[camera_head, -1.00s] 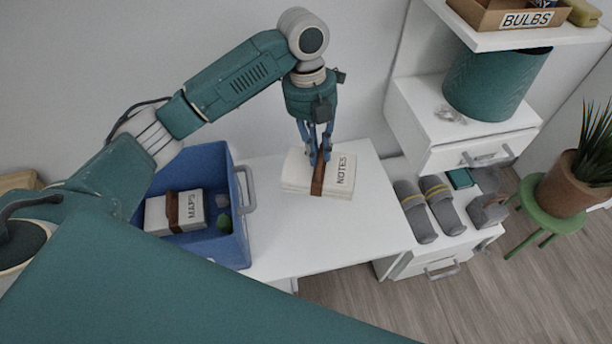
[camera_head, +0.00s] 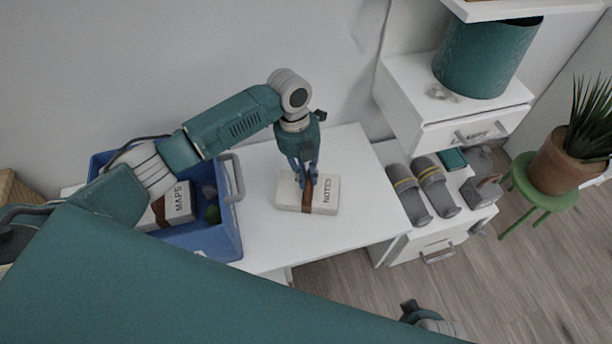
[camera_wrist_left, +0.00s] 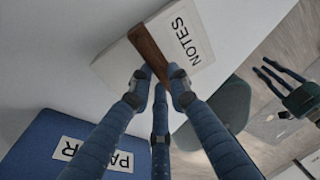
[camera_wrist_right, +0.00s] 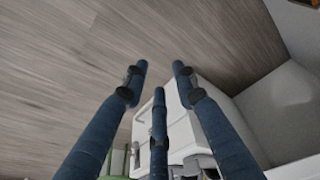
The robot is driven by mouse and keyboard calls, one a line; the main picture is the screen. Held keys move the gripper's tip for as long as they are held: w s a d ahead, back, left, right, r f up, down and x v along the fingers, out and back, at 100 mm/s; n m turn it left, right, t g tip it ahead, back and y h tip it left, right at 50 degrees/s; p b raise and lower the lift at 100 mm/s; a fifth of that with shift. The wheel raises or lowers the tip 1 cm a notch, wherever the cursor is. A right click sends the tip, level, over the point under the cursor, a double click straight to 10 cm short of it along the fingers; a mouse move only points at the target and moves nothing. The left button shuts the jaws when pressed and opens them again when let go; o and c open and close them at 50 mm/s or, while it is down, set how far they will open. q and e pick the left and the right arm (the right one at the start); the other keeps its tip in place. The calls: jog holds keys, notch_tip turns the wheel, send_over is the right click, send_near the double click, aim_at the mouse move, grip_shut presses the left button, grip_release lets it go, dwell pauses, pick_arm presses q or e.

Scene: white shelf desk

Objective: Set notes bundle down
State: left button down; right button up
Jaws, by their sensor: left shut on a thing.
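The notes bundle (camera_head: 290,194) is a cream block with a brown strap and a NOTES label. It is at the white desk top (camera_head: 361,182), right of the blue crate; whether it rests on the surface I cannot tell for sure. My left gripper (camera_head: 304,184) points down with its fingers shut on the strap. In the left wrist view the fingertips (camera_wrist_left: 160,82) close on the brown strap of the notes bundle (camera_wrist_left: 178,40). My right gripper (camera_wrist_right: 160,75) shows in the right wrist view with its fingers apart and nothing between them, over the floor and a white drawer unit.
A blue crate (camera_head: 228,238) holding a MAPS bundle (camera_head: 180,203) stands left of the notes. Grey slippers (camera_head: 437,187) lie on the low drawer unit at the right. A teal bin (camera_head: 487,58) and a plant on a green stool (camera_head: 541,195) stand beyond. Desk right of the notes is clear.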

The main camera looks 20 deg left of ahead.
jog(key=shift+r, duration=0.1)
pick_arm(q)
jog(key=c, duration=1.6)
grip_release()
jog(key=shift+f, duration=0.1)
jog(key=shift+c, duration=0.2)
